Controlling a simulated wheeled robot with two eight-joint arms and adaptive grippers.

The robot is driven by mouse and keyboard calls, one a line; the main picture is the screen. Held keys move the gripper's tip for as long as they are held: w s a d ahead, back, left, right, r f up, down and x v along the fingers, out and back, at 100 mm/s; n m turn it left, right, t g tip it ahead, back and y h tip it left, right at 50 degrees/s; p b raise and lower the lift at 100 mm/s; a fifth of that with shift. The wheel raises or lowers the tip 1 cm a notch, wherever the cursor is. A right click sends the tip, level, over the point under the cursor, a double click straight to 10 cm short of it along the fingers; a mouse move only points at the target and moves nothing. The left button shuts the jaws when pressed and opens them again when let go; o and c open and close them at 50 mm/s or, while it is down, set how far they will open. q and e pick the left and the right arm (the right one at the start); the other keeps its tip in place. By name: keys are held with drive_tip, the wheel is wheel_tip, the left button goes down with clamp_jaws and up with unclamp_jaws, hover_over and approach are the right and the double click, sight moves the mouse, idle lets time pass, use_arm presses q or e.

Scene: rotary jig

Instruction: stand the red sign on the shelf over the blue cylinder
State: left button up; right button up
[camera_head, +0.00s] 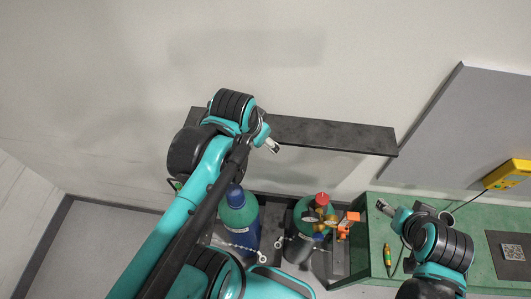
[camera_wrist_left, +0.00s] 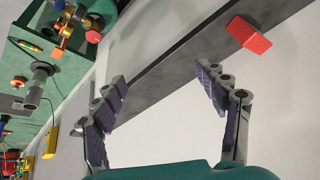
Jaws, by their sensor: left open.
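The red sign (camera_wrist_left: 250,36) is a small red block at the shelf, near the top right of the left wrist view. I cannot tell whether it stands or lies; in the head view it does not show. The dark shelf (camera_head: 340,137) runs along the wall and crosses the left wrist view (camera_wrist_left: 165,72). My left gripper (camera_wrist_left: 160,82) is open and empty, its fingers apart at the shelf and clear of the sign; it also shows in the head view (camera_head: 271,146). The blue cylinder (camera_head: 238,218) stands below the shelf. My right gripper (camera_head: 383,206) is over the green bench.
A second cylinder (camera_head: 305,222) with a red top and brass regulator stands right of the blue one. The green bench (camera_head: 375,250) at the right carries a screwdriver (camera_head: 387,255) and a dark plate (camera_head: 512,254). A yellow device (camera_head: 508,174) is at the right edge.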

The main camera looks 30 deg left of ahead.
use_arm(q)
drive_tip(key=d+f+n, duration=0.1)
drive_tip(key=s+d+f+t, duration=0.1)
drive_tip(key=s+d+f+n, duration=0.1)
drive_tip(key=shift+s+d+f+n+t+h, duration=0.1)
drive_tip(key=shift+d+f+n+t+h, duration=0.05)
drive_tip(key=shift+f+n+t+h, duration=0.2)
use_arm(e)
drive_tip(key=shift+w+a, duration=0.15)
drive_tip(key=shift+w, duration=0.1)
use_arm(q)
drive_tip(key=shift+f, duration=0.1)
wheel_tip(320, 180, down, 36)
drive_tip(key=b, duration=3.5)
drive_tip(key=shift+b, duration=0.4)
use_arm(e)
wheel_tip(320, 180, down, 36)
